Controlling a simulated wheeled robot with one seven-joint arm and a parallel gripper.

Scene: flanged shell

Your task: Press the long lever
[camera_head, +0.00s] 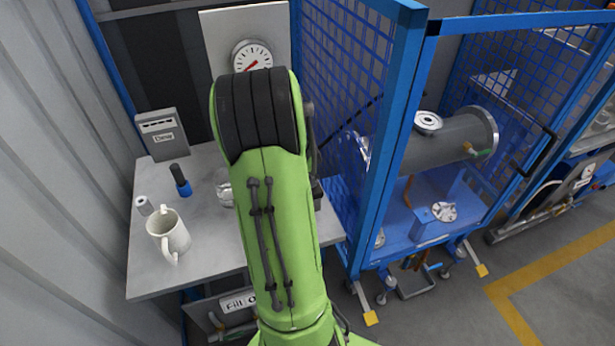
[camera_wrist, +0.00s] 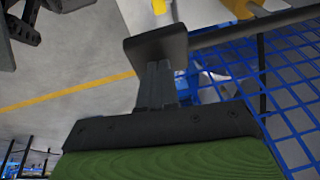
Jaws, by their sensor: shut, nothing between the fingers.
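In the wrist view my gripper (camera_wrist: 156,55) is shut and empty, its dark fingers together in front of the green wrist. In the head view my green arm hides most of the gripper. A long dark grey bar (camera_wrist: 250,28) runs from behind the fingertips to the right edge of the wrist view. It may be the long lever; I cannot tell whether the fingers touch it. In the head view a thin dark rod (camera_head: 368,112) shows through the blue mesh, left of the grey flanged shell (camera_head: 445,143). I cannot tell if it is the same bar.
A blue mesh cage (camera_head: 340,60) stands right of my arm; its mesh (camera_wrist: 290,85) is close in the wrist view. A table (camera_head: 165,268) holds a white mug (camera_head: 170,234), a dark-and-blue object (camera_head: 181,180) and a grey box (camera_head: 162,134). Open floor (camera_head: 440,310) lies at lower right.

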